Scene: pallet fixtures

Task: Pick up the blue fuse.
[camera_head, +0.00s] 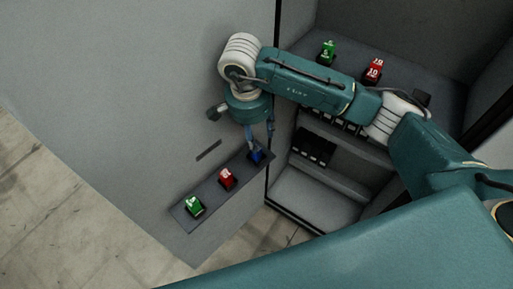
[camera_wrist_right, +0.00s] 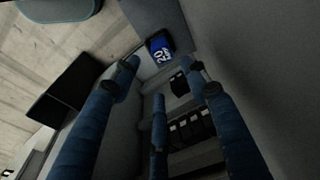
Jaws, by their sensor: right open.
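The blue fuse (camera_head: 257,157) stands at the right end of a narrow dark ledge (camera_head: 211,193) on the grey cabinet side. I cannot tell whether a finger touches the fuse. My left gripper is not in view.
A red fuse (camera_head: 227,178) and a green fuse (camera_head: 194,205) stand left of the blue one on the ledge. A cabinet edge is close right of the gripper.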

